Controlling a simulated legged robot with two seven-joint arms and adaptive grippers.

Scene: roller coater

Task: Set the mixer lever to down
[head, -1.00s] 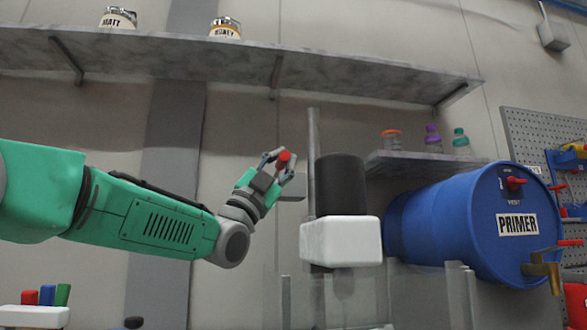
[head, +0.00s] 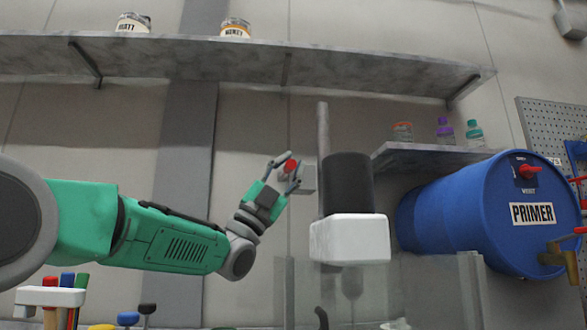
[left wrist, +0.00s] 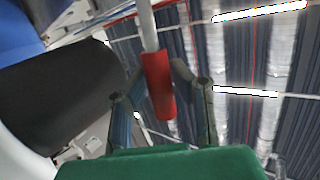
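The mixer shows in the head view as a white housing (head: 349,239) with a black cylinder (head: 348,184) above it and a grey upright post (head: 323,150) behind. The red lever handle (head: 290,165) is at the mixer's left, between the fingers of my left gripper (head: 287,169). In the left wrist view, the red handle (left wrist: 159,86) hangs on a pale rod, and the fingertips of the left gripper (left wrist: 159,72) close in on both its sides and seem to touch it. The lever's pivot is hidden in the head view. My right gripper is not in view.
A blue PRIMER drum (head: 486,214) lies to the right, below a small shelf (head: 420,158) with bottles. A long shelf (head: 200,58) with cans runs above. Clear panels (head: 430,290) stand below the mixer. Coloured handles (head: 50,290) stand at lower left.

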